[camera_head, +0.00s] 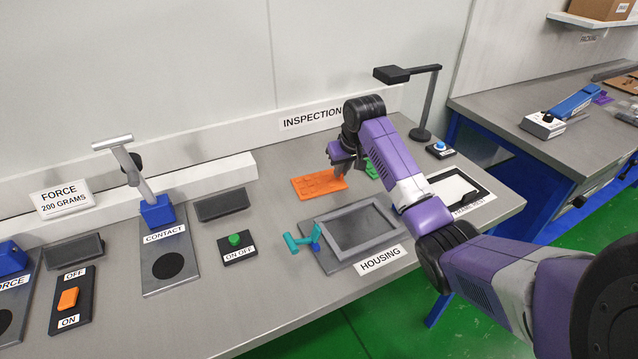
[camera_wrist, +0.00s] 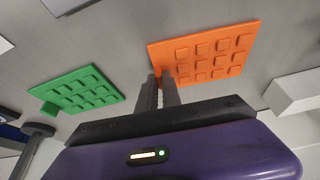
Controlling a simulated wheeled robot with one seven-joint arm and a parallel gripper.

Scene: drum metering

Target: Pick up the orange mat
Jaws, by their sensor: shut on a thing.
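The orange mat (camera_head: 318,184) is a thin sheet with raised square pads, at the back of the grey table below the INSPECTION sign. In the wrist view the orange mat (camera_wrist: 205,52) shows almost whole, with its near left corner at my fingertips. My gripper (camera_head: 342,172) is at the mat's right end in the head view. In the wrist view my gripper (camera_wrist: 160,82) has its two fingers close together, shut on that corner. I cannot tell whether the mat is clear of the table.
A green mat (camera_wrist: 80,90) of the same kind lies beside the orange one; my arm partly hides it in the head view (camera_head: 372,170). A black lamp stand (camera_head: 428,105) rises at the back right.

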